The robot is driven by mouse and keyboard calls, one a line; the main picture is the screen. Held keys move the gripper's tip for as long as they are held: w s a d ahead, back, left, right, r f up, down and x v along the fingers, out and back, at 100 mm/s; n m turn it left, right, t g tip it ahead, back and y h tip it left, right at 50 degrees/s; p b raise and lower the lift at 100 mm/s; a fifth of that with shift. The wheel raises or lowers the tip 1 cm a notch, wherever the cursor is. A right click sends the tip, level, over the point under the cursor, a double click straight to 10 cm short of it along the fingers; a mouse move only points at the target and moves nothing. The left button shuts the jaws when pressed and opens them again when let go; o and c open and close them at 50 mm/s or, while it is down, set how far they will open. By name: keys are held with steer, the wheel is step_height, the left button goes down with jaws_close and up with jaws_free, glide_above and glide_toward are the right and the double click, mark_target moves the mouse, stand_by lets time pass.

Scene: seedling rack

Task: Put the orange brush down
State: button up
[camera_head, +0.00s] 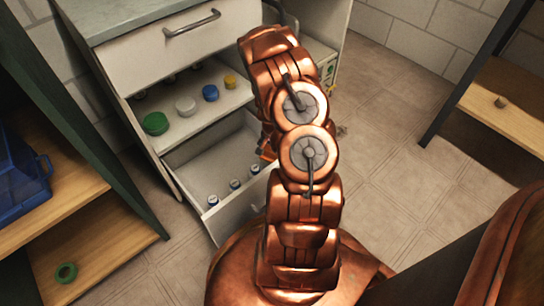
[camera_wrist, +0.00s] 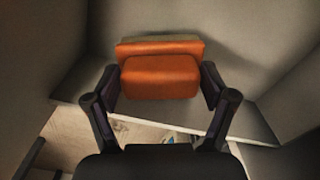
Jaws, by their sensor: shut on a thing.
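The orange brush (camera_wrist: 160,80) is a blocky orange piece with a greyish-tan strip along its far edge, in the wrist view. My gripper (camera_wrist: 160,72) is shut on it, with one finger at each side. A small orange bit (camera_head: 266,152) shows beside my arm in the head view, over the open lower drawer; the rest of the brush and my gripper are hidden behind my arm there. Grey panels surround the brush in the wrist view; whether it touches any of them I cannot tell.
The open lower drawer (camera_head: 186,150) holds several small jars near its front. Above it, a shelf (camera_head: 205,112) carries coloured round lids. A rack with a blue crate (camera_head: 22,180) and a green ring (camera_head: 66,272) stands left. Another shelf (camera_head: 510,118) stands right. Tiled floor between is clear.

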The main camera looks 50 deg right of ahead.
mark_target(269, 157)
steer(key=shift+f+b, duration=0.3)
steer(key=shift+f, duration=1.05)
steer(key=shift+f, duration=0.15)
steer(key=o, duration=0.9)
steer(key=shift+c, duration=0.2)
